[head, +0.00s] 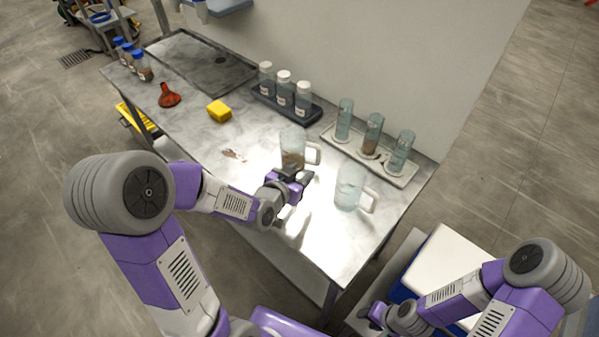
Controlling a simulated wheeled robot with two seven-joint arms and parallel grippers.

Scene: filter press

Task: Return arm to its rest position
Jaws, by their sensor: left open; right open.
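My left gripper (294,184) is over the front part of the metal table (200,125), open, just in front of a glass pitcher (292,148) with brown contents. I cannot tell whether its fingers touch that pitcher. My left arm reaches in from the left. My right gripper (374,314) is low at the bottom right, off the table's front right side, beside a white-lidded box; it is open and holds nothing that I can see. Its fingers are small and partly unclear. A second, clear pitcher (351,187) stands to the right of my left gripper.
A white tray (404,182) with glass cylinders stands at the back right, and a dark rack (268,101) with white-capped bottles behind. A yellow sponge (219,111), red funnel (169,95) and blue-capped bottles (141,66) are further left. The white-lidded box (455,258) stands right of the table.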

